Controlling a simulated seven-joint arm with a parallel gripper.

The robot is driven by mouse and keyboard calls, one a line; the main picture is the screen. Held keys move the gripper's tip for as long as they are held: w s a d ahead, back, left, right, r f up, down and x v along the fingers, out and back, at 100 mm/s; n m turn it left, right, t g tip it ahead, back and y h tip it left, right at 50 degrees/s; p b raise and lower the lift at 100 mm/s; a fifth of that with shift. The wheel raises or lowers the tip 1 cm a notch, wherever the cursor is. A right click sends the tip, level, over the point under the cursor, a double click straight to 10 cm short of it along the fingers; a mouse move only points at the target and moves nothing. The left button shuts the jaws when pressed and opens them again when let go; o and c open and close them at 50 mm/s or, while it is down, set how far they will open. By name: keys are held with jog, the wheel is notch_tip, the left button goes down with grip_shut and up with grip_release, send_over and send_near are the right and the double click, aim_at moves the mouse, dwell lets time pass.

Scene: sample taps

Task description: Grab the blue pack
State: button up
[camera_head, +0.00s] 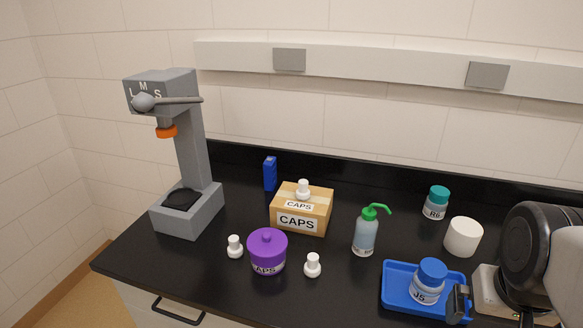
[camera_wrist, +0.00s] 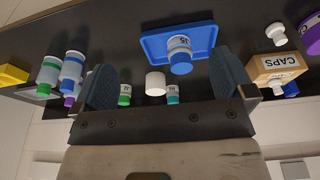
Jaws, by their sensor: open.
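The blue pack (camera_head: 270,173) is a small upright blue box at the back of the black bench, in the head view. It stands behind and left of the cardboard CAPS box.
The CAPS box (camera_head: 298,222) carries a white-capped piece. A purple pot (camera_head: 267,252), white stoppers, a green-topped wash bottle (camera_head: 365,235) and the blue tray (camera_head: 396,302) with bottle J5 (camera_head: 428,283) stand in front. A grey press (camera_head: 190,150) stands left of the pack.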

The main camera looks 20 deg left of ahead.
jog(key=w+a+r+n, duration=0.3)
jog(key=w+a+r, duration=0.1)
jog(key=w, duration=0.5)
jog(key=w+a+r+n, duration=0.2)
jog(key=w+a+r, duration=0.1)
jog(key=w, duration=0.6)
jog(key=n+g, duration=0.3)
jog(key=n, duration=1.1)
send_over(270, 160)
jog(key=f, duration=1.3)
jog(key=shift+s+d, duration=0.15)
jog(key=shift+d, duration=0.2)
jog(key=shift+a+f, duration=0.25)
jog(key=shift+a, duration=0.15)
jog(key=shift+f, duration=1.3)
